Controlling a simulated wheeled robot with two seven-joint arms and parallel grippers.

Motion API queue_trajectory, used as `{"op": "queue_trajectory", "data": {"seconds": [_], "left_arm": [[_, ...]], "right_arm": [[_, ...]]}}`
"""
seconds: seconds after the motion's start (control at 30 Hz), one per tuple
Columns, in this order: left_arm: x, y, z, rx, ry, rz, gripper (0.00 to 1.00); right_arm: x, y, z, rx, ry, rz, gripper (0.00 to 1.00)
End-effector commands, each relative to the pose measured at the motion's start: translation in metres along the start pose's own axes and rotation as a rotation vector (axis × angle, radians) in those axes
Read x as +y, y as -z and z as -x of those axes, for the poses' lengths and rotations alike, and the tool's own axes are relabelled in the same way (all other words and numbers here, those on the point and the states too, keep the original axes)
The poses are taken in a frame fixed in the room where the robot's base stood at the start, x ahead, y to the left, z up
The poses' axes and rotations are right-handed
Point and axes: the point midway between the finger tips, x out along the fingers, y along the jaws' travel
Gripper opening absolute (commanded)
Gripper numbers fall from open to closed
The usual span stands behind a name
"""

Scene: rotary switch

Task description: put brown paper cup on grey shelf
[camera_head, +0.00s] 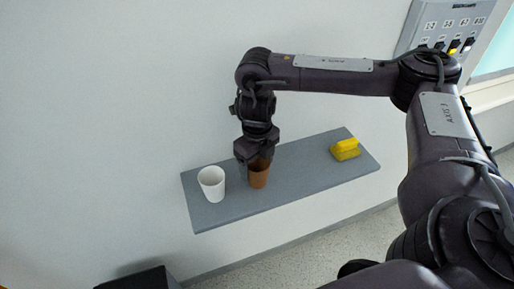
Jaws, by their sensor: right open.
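The brown paper cup (258,177) stands upright on the grey shelf (300,176), left of the shelf's middle. My right gripper (254,161) is directly above the cup, pointing down, with its fingers at the cup's rim. The gripper is open, and its fingers hide part of the cup's top. I cannot tell whether the fingers touch the cup. My left gripper is not in view.
A white cup (212,184) stands on the shelf just left of the brown cup. A yellow object (345,150) lies near the shelf's right end. Bare shelf lies between it and the brown cup. A switch panel (447,28) is on the wall at upper right.

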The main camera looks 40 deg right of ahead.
Motion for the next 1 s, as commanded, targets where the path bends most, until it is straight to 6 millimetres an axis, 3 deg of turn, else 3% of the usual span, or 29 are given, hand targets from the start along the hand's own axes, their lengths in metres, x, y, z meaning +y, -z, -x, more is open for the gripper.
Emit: {"op": "queue_trajectory", "data": {"seconds": [0.53,0.7,1.0], "left_arm": [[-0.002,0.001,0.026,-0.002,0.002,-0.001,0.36],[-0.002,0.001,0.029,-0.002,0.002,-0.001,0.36],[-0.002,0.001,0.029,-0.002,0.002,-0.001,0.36]], "right_arm": [[0.000,-0.001,0.096,-0.006,0.003,0.002,0.72],[0.000,-0.001,0.111,-0.003,0.002,0.003,0.72],[0.001,0.000,0.116,-0.001,0.000,0.002,0.72]]}}
